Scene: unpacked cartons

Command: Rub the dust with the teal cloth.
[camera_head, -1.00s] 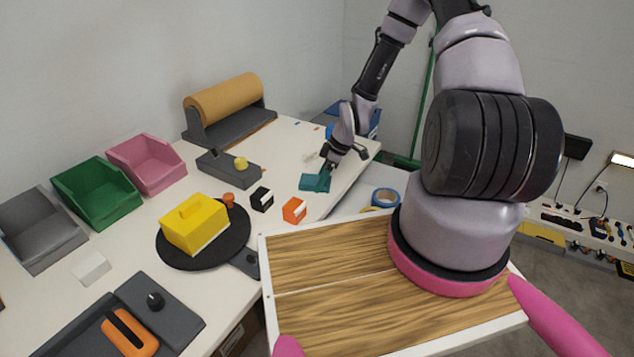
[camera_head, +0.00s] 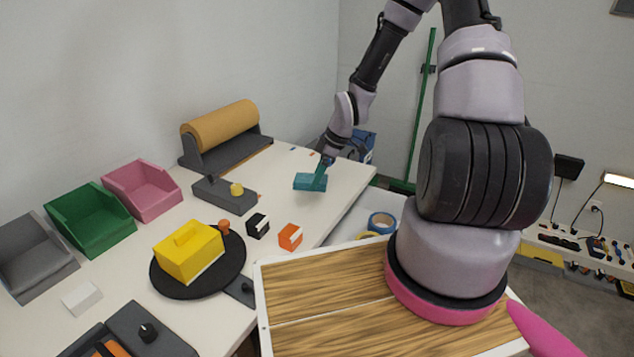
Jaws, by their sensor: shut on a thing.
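The teal cloth (camera_head: 308,182) is a small folded piece at the far right part of the white table. My gripper (camera_head: 325,164) points down and is shut on the cloth's right end; its fingertips are small and partly hidden by the cloth. From this view I cannot tell whether the cloth touches the table or hangs just above it. A patch of dust cannot be made out clearly; a few tiny specks lie farther back on the table.
Bins line the left. Blue tape (camera_head: 381,222) lies beyond the right edge.

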